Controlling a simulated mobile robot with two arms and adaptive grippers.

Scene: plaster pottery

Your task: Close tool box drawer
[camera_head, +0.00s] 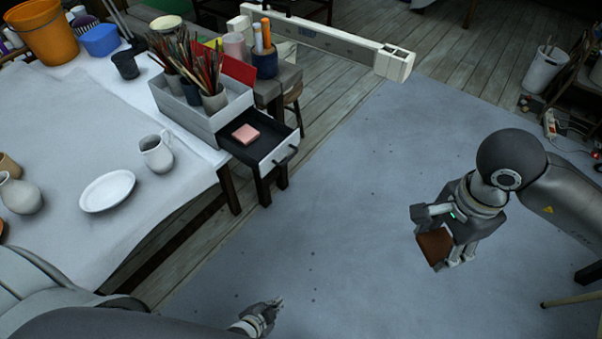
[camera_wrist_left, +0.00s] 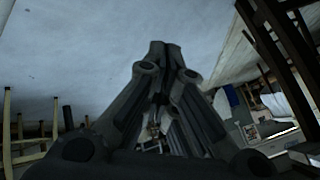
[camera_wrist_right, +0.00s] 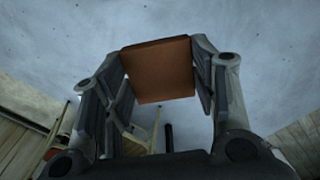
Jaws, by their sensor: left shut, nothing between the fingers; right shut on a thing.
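The tool box (camera_head: 207,113) is a light grey box with brushes standing in cups on top, at the right end of the table. Its drawer (camera_head: 268,153) is pulled out toward the right, with a dark inside, a pale front and a dark handle (camera_head: 285,156). A pink block (camera_head: 245,133) lies in the drawer. My left gripper (camera_head: 277,303) is shut and empty, low over the floor and well short of the drawer; its closed fingers show in the left wrist view (camera_wrist_left: 163,52). My right gripper (camera_head: 440,250) is shut on a brown block (camera_wrist_right: 160,70), far right of the drawer.
The table (camera_head: 60,110) holds a white mug (camera_head: 157,153), a white plate (camera_head: 107,191), a vase (camera_head: 20,195), an orange bucket (camera_head: 48,35) and a blue container (camera_head: 100,40). A stool (camera_head: 292,100) stands behind the drawer. Grey floor (camera_head: 350,200) lies open between my arms.

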